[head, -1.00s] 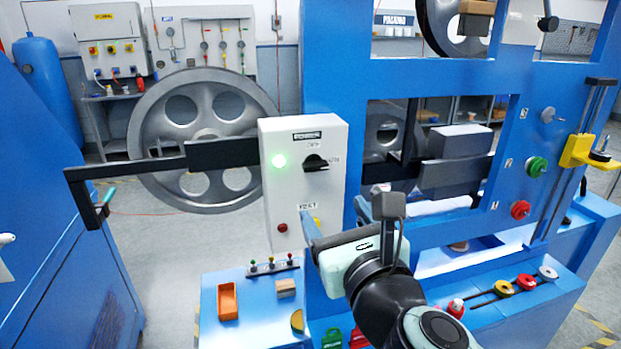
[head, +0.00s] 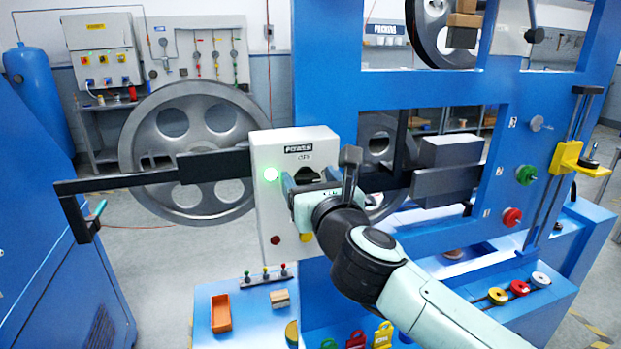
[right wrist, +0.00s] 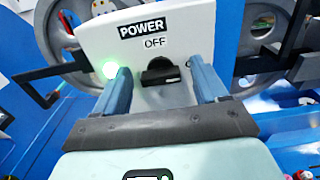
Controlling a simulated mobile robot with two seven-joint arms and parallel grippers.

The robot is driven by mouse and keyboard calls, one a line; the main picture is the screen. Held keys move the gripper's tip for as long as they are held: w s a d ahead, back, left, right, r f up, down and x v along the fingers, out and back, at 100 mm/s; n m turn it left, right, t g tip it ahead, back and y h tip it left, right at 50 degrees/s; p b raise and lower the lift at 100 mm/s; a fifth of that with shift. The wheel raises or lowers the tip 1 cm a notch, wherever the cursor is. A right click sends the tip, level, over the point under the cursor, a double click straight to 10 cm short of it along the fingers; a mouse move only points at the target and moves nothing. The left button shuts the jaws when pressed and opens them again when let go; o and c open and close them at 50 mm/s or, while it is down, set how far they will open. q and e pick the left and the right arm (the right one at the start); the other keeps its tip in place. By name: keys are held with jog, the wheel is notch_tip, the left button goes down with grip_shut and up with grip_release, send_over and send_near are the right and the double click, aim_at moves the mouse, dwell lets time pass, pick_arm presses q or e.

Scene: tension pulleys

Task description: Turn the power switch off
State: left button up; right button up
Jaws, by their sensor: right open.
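The power switch box (head: 265,215) is a white box on the blue machine. Its black rotary knob (head: 306,174) is partly hidden in the head view by my right gripper (head: 311,177). In the right wrist view the knob (right wrist: 160,72) lies roughly horizontal below the POWER and OFF labels (right wrist: 155,42). The green lamp (head: 271,174) left of the knob is lit. My right gripper is open, with one blue finger on each side of the knob and visible gaps between. My left gripper is not in view.
A red button (head: 275,240) and a yellow one (head: 306,238) sit lower on the box. A black bar (head: 140,178) extends left. A spoked wheel (head: 240,125) stands behind. Below are an orange bin (head: 221,314) and a small block (head: 280,298) on the blue base.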

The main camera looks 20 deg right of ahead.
jog(key=shift+w, duration=0.1)
jog(key=c, duration=1.1)
jog(key=shift+o, duration=0.2)
